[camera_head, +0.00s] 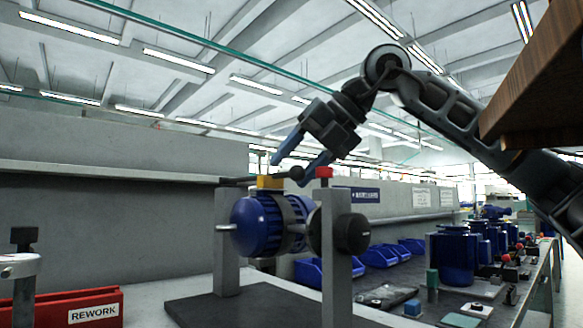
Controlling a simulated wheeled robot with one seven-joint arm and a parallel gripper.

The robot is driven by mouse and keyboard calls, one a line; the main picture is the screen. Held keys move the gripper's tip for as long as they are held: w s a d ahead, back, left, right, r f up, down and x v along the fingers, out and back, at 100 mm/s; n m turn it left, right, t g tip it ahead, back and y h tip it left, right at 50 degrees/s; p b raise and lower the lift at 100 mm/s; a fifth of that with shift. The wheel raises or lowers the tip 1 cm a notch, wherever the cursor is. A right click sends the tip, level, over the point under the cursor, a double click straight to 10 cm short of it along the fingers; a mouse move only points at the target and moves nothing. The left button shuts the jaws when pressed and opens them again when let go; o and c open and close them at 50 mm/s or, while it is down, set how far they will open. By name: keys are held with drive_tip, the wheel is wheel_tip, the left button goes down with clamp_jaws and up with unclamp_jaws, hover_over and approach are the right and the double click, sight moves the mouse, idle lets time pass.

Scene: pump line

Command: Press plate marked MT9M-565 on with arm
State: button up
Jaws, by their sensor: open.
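My gripper (289,170) has blue fingers spread apart, pointing down and to the left, with nothing seen between them. It hangs just above a fixture holding a blue ribbed pump or motor body (257,226) with a grey band. A yellow block (270,182) sits at the top of the body, just below the left finger. No plate marked MT9M-565 can be read.
The fixture has two grey posts (338,275), a dark base (250,308) and a black knob (352,233). A red REWORK bin (70,308) stands at lower left. Blue bins (380,256), blue pumps (455,257) and small blocks fill the right bench. A wooden edge (535,85) juts in at upper right.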

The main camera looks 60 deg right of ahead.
drive_tip(key=p+v, duration=0.1)
drive_tip(key=v, duration=0.5)
drive_tip(key=shift+s, duration=0.15)
idle(0.4)
